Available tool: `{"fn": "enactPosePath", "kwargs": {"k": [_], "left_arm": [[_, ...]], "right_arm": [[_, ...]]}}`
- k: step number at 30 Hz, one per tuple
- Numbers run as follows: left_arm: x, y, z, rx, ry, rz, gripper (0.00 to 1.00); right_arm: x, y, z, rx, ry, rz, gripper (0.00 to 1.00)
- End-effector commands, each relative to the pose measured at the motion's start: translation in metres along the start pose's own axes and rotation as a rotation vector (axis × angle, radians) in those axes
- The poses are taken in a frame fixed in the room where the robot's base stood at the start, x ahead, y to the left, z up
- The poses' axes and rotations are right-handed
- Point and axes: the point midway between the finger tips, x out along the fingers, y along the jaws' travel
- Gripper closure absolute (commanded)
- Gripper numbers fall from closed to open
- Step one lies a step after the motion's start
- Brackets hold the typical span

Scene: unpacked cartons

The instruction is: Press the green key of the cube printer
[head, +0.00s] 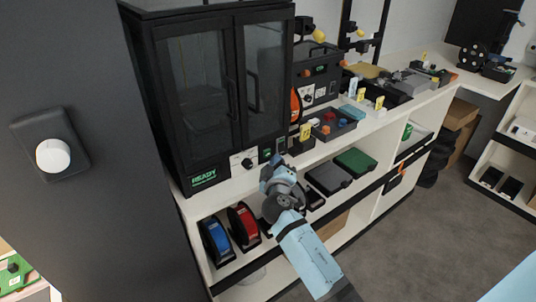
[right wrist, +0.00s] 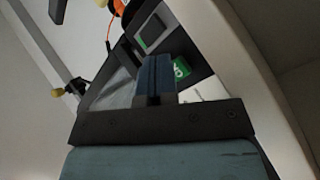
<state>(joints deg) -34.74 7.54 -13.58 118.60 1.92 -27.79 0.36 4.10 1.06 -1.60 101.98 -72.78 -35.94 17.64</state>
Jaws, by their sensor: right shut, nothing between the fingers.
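The cube printer (head: 215,85) is a tall black cabinet with glass doors at the left of the bench, with a lit READY display (head: 204,178). Its green key (head: 266,153) is small and sits low on the front, at the right end; in the right wrist view a green face with a white mark (right wrist: 181,69) shows close beside the fingers. My right gripper (head: 272,166) is shut and empty, just in front of and below the key. Its blue fingers (right wrist: 155,75) partly cover the panel; I cannot tell whether they touch the key. My left gripper is not in view.
A white plate with a black knob (head: 243,162) is left of the key. Spools, one blue (head: 217,240) and one red (head: 243,225), stand on the shelf below. Grey (head: 328,178) and green (head: 356,162) boxes lie right of my arm. Open floor (head: 430,240) lies at the right.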

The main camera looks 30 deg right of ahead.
Motion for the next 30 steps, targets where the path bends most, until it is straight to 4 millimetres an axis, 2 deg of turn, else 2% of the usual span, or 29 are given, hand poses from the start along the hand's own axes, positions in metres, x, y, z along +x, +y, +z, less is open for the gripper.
{"fn": "enactPosePath", "kwargs": {"k": [30], "left_arm": [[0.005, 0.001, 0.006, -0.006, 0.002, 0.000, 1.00]], "right_arm": [[0.010, -0.005, -0.005, 0.000, 0.001, 0.000, 1.00]]}}
